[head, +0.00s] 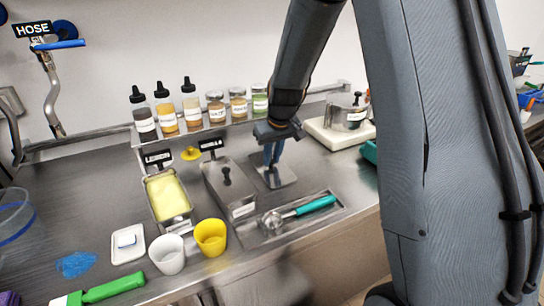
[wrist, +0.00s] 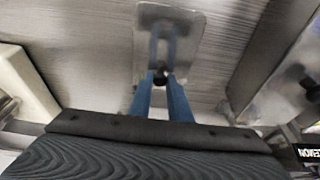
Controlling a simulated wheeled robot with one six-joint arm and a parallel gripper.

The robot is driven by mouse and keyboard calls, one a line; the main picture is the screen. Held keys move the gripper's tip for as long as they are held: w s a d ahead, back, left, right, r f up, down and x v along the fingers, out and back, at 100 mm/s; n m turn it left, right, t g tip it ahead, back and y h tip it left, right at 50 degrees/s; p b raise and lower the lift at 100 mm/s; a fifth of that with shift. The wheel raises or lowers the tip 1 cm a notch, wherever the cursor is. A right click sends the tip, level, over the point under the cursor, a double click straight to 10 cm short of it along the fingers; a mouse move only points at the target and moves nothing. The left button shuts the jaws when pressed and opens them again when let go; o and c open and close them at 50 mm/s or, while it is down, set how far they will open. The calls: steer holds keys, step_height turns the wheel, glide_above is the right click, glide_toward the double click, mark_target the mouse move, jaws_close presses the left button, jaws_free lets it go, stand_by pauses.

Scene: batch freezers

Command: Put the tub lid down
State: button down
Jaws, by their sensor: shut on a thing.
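My gripper (head: 272,162) points down over the steel counter, right of the covered tub. Its blue fingers are shut on the dark knob of the tub lid (head: 284,179), a flat steel plate with rounded corners. In the wrist view my gripper (wrist: 161,80) closes on the knob, with the lid (wrist: 193,38) spread beyond the fingertips. The lid is at or just above the counter; I cannot tell if it touches. The open lemon tub (head: 168,197) holds pale yellow contents. The tub beside it (head: 228,180) has its own knobbed lid on.
A steel tray (head: 338,209) with a teal-handled scoop (head: 315,206) lies in front of the lid. Bottles and jars (head: 192,106) line the back shelf. White (head: 168,258) and yellow cups (head: 211,240) stand in front.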

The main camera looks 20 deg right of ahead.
steer(key=shift+f, duration=0.25)
steer(key=c, duration=1.6)
jaws_free()
steer(key=shift+c, duration=0.2)
steer(key=shift+r, duration=0.1)
steer(key=b+v, duration=0.3)
steer(key=v, duration=0.9)
